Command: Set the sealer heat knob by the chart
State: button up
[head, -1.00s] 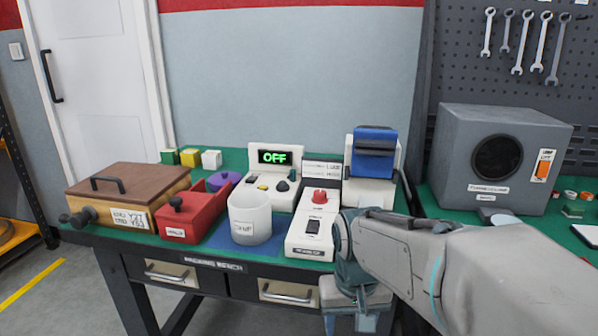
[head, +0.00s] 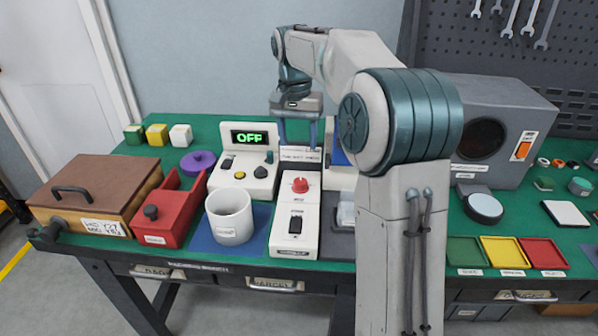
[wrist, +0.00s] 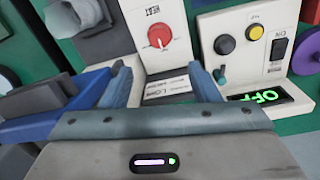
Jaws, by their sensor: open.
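The blue part of the sealer (head: 340,157) is mostly hidden behind my arm.
A white unit with an OFF display (head: 249,137) stands left of the gripper. A white cup (head: 229,216), red bin (head: 171,228) and wooden box (head: 90,200) stand further left. A grey speaker-like box (head: 500,125) and coloured trays (head: 511,252) are right.

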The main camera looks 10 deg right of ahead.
aim_at(300, 180)
jog(key=f, duration=0.4)
jog(key=f+b, duration=0.1)
jog(key=f, duration=0.3)
jog(key=f+b, duration=0.1)
jog(key=f, duration=0.2)
jog(key=shift+s+d+f, duration=0.15)
jog(key=shift+d+f, duration=0.1)
jog(key=shift+f, duration=0.15)
jog(key=c, duration=1)
